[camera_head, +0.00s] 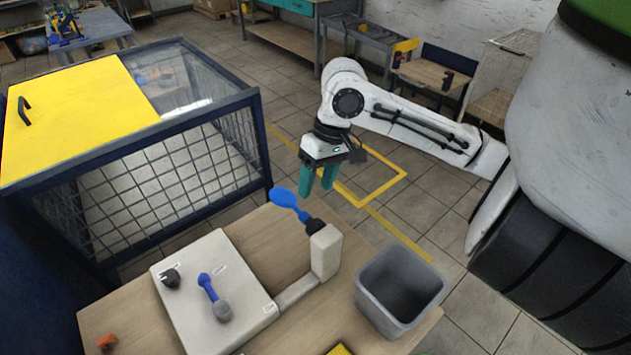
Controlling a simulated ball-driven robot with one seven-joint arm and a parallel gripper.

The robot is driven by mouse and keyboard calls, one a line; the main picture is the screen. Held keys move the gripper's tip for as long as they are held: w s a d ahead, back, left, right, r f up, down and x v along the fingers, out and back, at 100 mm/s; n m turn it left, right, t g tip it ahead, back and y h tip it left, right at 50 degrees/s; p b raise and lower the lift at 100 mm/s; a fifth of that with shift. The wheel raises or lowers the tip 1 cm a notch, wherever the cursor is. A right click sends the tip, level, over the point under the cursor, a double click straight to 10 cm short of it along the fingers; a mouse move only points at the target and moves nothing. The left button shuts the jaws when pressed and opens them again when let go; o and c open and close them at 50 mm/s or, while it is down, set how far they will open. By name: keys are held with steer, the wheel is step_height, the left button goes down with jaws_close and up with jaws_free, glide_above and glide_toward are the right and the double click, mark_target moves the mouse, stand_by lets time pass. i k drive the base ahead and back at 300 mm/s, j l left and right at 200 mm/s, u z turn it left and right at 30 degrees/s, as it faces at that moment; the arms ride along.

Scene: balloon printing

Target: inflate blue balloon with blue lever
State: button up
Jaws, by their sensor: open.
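The blue balloon (288,200) is small and elongated. It sits on the dark nozzle of the pale upright post (326,252) at the right of the table and tilts up to the left. The blue lever (208,288) lies on the flat white panel (232,262), its blue arm running up-left from a grey rounded part. My gripper (318,186) has teal fingers pointing down, apart from each other. It is open and empty, above and behind the balloon, apart from both balloon and lever.
A dark knob (170,278) is on the panel's left. A grey open bin (400,292) stands at the table's right. A small orange object (106,341) lies front left. A mesh cage with a yellow lid (72,115) stands behind left. Bare wood (268,240) shows behind the panel.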

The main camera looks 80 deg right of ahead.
mark_target(221, 309)
steer(key=k+j, duration=0.7)
steer(key=k, duration=0.2)
